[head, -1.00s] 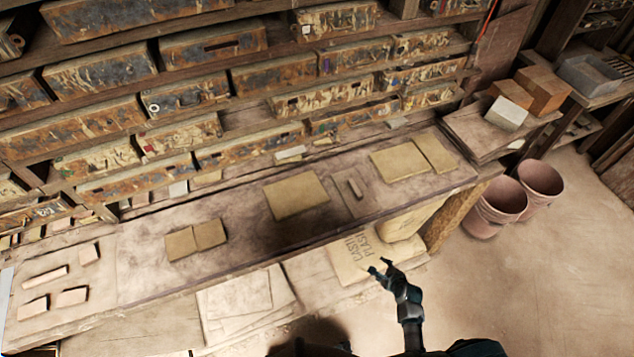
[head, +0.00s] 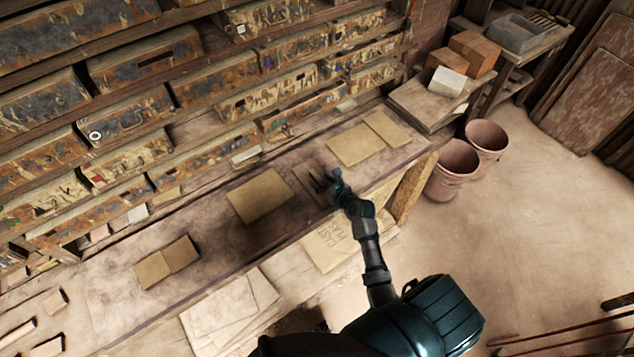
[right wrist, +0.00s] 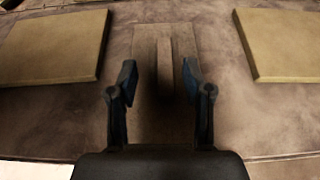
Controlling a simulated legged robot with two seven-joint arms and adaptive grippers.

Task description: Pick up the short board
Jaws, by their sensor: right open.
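In the right wrist view, a small narrow board (right wrist: 165,68) lies lengthwise on a thin flat brown plate (right wrist: 145,40). I take it to be the short board. My right gripper (right wrist: 159,78) is open and empty, with one finger on each side of the narrow board in this view. Whether the fingertips are down at its height I cannot tell. In the head view, my right gripper (head: 326,183) is over the plate (head: 304,173) on the bench and hides most of the narrow board. My left gripper is not in view.
Drawers (head: 210,135) line the back. Two pink buckets (head: 453,170) stand on the floor at right.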

